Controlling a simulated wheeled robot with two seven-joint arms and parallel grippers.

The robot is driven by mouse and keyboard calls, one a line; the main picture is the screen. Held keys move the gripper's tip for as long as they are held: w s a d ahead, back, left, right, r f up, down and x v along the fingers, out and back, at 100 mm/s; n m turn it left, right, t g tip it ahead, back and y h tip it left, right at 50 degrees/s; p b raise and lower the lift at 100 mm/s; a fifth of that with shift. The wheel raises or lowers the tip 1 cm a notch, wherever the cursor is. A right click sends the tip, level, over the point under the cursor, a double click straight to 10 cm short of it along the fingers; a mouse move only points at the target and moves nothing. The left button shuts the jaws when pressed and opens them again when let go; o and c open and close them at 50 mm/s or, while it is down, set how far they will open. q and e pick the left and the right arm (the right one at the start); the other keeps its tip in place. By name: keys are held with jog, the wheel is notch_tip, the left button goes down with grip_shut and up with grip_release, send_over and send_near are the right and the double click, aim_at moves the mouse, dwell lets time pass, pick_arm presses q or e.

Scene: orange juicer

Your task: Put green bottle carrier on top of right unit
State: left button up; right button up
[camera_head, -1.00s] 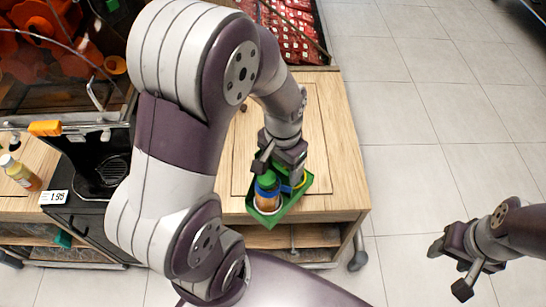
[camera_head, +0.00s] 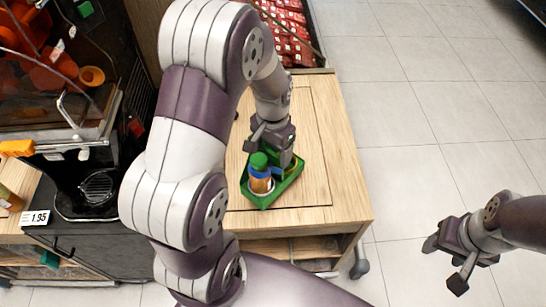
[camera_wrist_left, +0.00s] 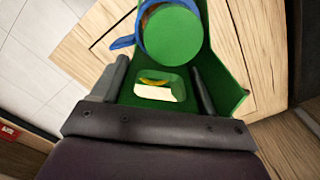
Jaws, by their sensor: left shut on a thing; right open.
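The green bottle carrier (camera_head: 264,200) is over the wooden top of the right unit (camera_head: 335,160), near its front edge. I cannot tell whether it touches the wood. It holds a bottle with a green cap (camera_head: 259,160) and a blue collar. My left gripper (camera_head: 272,150) is shut on the carrier, at its back part. The left wrist view shows the carrier (camera_wrist_left: 222,75) between the fingers (camera_wrist_left: 158,88), with the green cap (camera_wrist_left: 174,35) beyond. My right gripper (camera_head: 446,262) is open and empty, away to the right over the floor.
A black juicer (camera_head: 90,165) with a price tag (camera_head: 37,217) stands to the left. Red packages (camera_head: 288,35) lie in a bin behind the unit. The wooden top is bare behind and right of the carrier. Tiled floor lies open to the right.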

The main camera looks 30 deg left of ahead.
aim_at(273, 153)
pick_arm(q)
jog(key=shift+w+f, duration=0.25)
notch_tip(273, 153, down, 4)
jog(key=shift+a+r, duration=0.1)
